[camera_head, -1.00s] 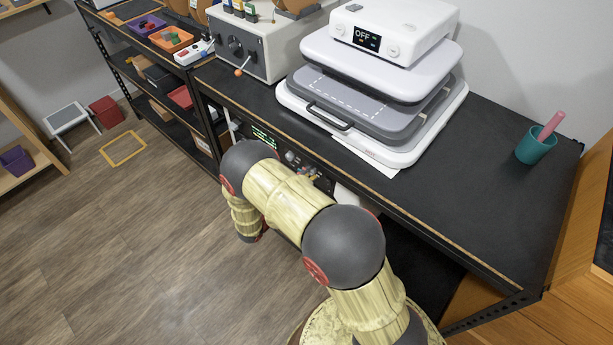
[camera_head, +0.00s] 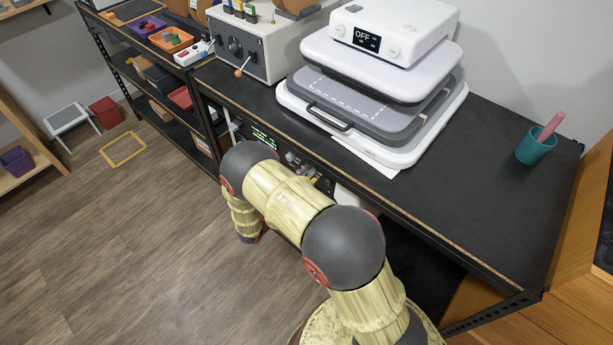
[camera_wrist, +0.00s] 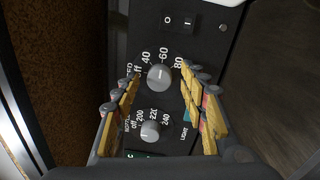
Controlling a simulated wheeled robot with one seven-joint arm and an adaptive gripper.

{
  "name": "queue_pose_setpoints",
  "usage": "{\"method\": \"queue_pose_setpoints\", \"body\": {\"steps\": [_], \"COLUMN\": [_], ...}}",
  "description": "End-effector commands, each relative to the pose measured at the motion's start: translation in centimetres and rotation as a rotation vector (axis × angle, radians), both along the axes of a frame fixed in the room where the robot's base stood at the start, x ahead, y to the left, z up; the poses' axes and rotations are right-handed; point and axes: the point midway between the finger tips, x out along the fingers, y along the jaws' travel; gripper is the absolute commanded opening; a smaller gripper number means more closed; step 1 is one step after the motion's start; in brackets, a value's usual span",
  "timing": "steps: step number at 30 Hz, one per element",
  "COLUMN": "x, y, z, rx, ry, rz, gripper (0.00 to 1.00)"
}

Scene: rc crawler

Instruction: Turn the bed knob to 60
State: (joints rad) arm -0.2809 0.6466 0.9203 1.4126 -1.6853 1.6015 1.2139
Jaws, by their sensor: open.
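In the wrist view, a round grey knob (camera_wrist: 159,77) sits on a black control panel (camera_wrist: 205,45), with the marks off, 40, 60 and 80 around it. I take it as the bed knob; its own label is not readable. I cannot tell which mark its pointer faces. My gripper (camera_wrist: 161,72) is open, with one yellow finger on each side of this knob. Gaps show between the fingers and the knob. A second, smaller grey knob (camera_wrist: 150,131), marked off, 200, 220 and 240, lies below it in the picture. In the head view my arm hides my gripper.
A rocker switch (camera_wrist: 179,21) sits above the bed knob in the wrist view. In the head view, a press with an OFF display (camera_head: 367,40) stands on the black bench (camera_head: 470,190), with a teal cup (camera_head: 533,150) at the right. The floor at the left is largely clear.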

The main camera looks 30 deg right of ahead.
Motion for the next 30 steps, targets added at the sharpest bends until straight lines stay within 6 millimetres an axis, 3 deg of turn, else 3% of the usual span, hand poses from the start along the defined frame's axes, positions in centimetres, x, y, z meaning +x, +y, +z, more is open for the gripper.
{"method": "queue_pose_setpoints", "body": {"steps": [7,21,30], "x": [-0.5,-3.9,-4.6], "y": [1.7,9.7,11.1], "z": [-0.1,-0.6,-0.6], "rx": [0.0,0.0,0.0], "ry": [0.0,0.0,0.0], "rz": [0.003,0.003,0.0], "gripper": [0.43,0.43,0.43]}}
